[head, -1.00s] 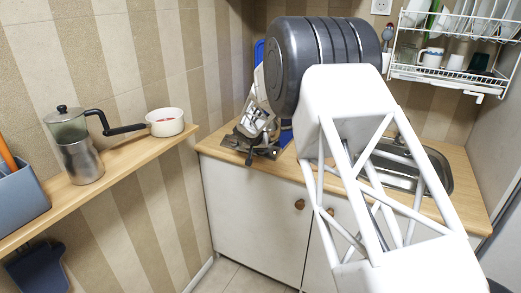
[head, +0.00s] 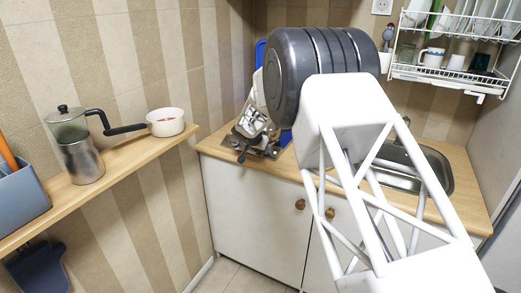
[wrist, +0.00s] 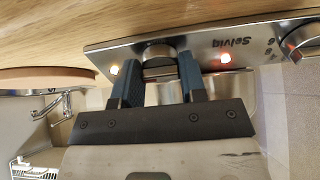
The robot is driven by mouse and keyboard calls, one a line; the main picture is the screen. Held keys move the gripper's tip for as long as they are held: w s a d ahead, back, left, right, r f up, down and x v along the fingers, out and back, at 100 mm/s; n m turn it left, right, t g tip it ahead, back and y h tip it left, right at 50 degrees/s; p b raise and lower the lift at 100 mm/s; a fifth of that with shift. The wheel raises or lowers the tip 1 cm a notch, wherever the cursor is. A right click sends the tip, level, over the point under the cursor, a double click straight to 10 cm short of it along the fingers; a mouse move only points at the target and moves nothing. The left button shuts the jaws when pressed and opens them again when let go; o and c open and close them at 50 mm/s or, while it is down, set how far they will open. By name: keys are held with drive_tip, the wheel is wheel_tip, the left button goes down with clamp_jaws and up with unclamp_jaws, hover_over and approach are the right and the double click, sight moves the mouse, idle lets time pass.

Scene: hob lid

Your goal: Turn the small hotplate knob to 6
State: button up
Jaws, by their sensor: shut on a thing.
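In the wrist view the steel hob panel (wrist: 205,50) appears upside down, with the name "Selviq" on it. My gripper (wrist: 160,68) has its two blue fingers on either side of a round metal knob (wrist: 158,53) and is shut on it. The numbers around this knob and its pointer cannot be read. A second knob (wrist: 303,41) sits at the right edge of the picture, with a 6 and an 8 beside it. In the head view my gripper (head: 244,138) is at the hob (head: 266,150), and my arm hides much of it.
The sink (head: 405,170) lies right of the hob. A dish rack (head: 447,78) hangs above. A wall shelf (head: 120,165) at left holds a coffee maker and a saucepan (head: 165,122).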

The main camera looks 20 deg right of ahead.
drive_tip(key=o, duration=0.9)
drive_tip(key=shift+s+r, duration=0.1)
drive_tip(key=shift+v, duration=3.75)
